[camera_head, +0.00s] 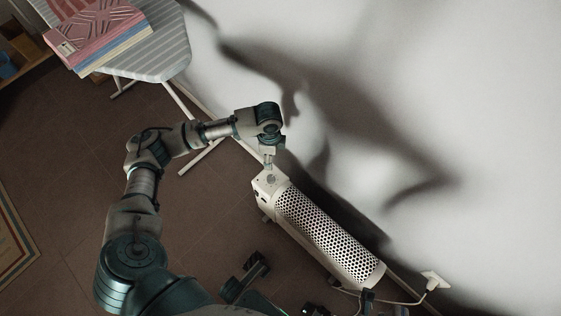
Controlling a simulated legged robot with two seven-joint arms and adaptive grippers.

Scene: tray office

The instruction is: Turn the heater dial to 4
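The heater (325,235) is a long, cream-white unit with a perforated top grille. It stands on the floor along the wall, running from the centre down to the lower right. My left arm comes in from the left and bends over the heater's upper-left end. My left gripper (270,168) points down there, at or just above the small control end. The dial is too small and too covered by the gripper to make out, and its number cannot be read. Whether the fingers are closed on it cannot be told.
An ironing board (155,62) with folded cloths (95,38) stands at upper left, its legs near my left arm. A cable runs from the heater to a wall socket (434,281). A rug (12,240) lies at far left.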

